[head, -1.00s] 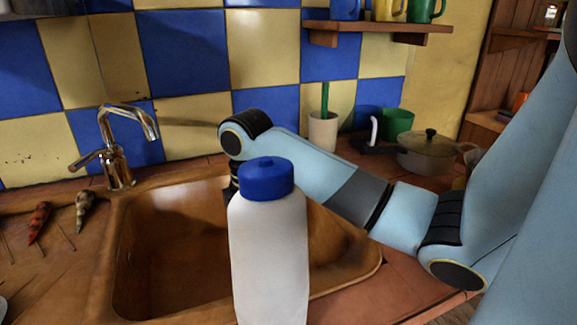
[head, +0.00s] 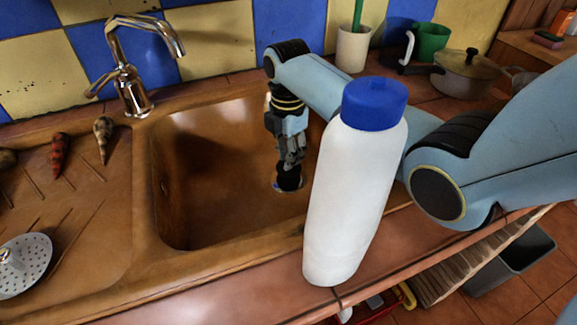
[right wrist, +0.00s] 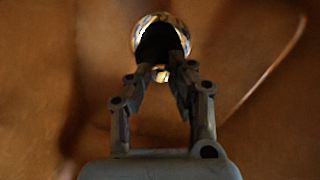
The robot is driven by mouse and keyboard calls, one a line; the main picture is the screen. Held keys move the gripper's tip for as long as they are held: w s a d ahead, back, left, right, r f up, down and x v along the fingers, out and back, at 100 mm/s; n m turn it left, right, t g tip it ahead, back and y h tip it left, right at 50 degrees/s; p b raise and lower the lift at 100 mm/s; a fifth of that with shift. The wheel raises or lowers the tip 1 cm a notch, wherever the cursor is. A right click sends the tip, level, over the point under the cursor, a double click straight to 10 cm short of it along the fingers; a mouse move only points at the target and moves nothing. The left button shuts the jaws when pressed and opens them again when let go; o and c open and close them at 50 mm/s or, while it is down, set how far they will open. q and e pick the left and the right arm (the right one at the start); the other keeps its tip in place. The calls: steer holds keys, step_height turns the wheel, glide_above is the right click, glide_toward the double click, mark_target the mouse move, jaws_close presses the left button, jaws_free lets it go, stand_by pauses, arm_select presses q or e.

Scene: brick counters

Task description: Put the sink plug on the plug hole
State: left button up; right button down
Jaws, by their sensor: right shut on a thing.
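The sink plug (head: 289,180) is a small black piece at the tips of my right gripper (head: 291,163), low in the brown sink (head: 205,190). My right gripper points down and is shut on the plug. In the right wrist view, the dark plug (right wrist: 158,46) sits between the fingertips (right wrist: 160,75). The shiny metal ring of the plug hole (right wrist: 137,37) shows around it; its rim also shows at the plug's left in the head view (head: 275,185). The plug overlaps the hole in both views; I cannot tell whether it touches. My left gripper is not in view.
A white bottle with a blue cap (head: 352,200) stands at the sink's front right, hiding part of the sink and my right arm. A chrome tap (head: 135,95) stands behind the sink. A perforated metal disc (head: 25,262) lies on the left drainboard. A pot (head: 466,75) stands back right.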

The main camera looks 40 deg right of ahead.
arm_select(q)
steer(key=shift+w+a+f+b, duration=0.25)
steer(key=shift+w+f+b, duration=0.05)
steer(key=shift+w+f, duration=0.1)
arm_select(e)
steer(key=shift+f, duration=1.7)
steer(key=shift+f, duration=0.1)
steer(key=c, duration=1.2)
jaws_free()
arm_select(q)
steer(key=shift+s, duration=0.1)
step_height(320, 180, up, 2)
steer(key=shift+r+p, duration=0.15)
steer(key=shift+p, duration=1)
arm_select(e)
step_height(320, 180, up, 12)
steer(key=shift+r, duration=0.15)
